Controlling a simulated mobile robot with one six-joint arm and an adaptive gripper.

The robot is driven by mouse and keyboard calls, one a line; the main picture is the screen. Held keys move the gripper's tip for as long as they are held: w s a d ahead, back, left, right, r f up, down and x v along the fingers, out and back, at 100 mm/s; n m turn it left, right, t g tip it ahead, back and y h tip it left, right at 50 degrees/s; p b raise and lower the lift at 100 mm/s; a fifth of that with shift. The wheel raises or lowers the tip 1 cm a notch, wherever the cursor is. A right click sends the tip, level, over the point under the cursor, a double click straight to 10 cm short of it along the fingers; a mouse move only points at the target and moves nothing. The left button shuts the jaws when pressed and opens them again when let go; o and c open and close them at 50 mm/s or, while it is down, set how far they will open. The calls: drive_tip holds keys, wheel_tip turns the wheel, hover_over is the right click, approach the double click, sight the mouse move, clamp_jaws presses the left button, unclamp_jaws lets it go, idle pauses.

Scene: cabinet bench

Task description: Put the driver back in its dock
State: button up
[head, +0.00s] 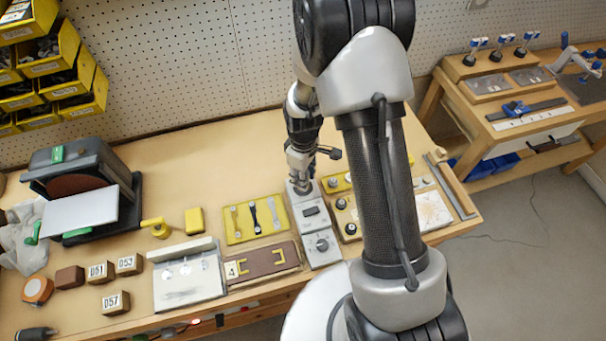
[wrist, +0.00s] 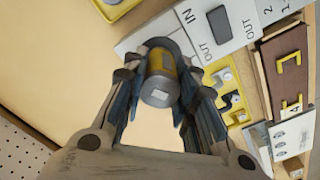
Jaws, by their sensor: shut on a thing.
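My gripper (wrist: 158,95) is shut on the driver (wrist: 160,80), a short cylinder with a grey end and a yellow band, its end facing the wrist camera. In the head view my gripper (head: 301,172) is low over the far end of a pale grey panel (head: 326,261) with a dark screen and a round knob. The panel also shows in the wrist view (wrist: 240,50), with "IN" and "OUT" lettering beside the driver. A dark rounded edge curves behind the driver. The fingers and driver hide the panel's end, so I cannot tell whether the driver is seated in the dock.
A yellow tool tray (head: 233,237) and a brown board (head: 263,266) with yellow handles lie left of the panel. A yellow-edged board with dark knobs (head: 349,228) stands close on its right. The bench behind and left of my gripper is clear. A sander (head: 85,165) stands farther left.

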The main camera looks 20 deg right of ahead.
drive_tip(key=shift+f+b, duration=0.4)
drive_tip(key=shift+f, duration=0.1)
idle(0.6)
drive_tip(key=o, duration=1.2)
drive_tip(key=shift+c, duration=0.2)
drive_tip(key=shift+o, duration=1.2)
drive_tip(key=shift+r+p, duration=2.5)
drive_tip(key=shift+r, duration=1.05)
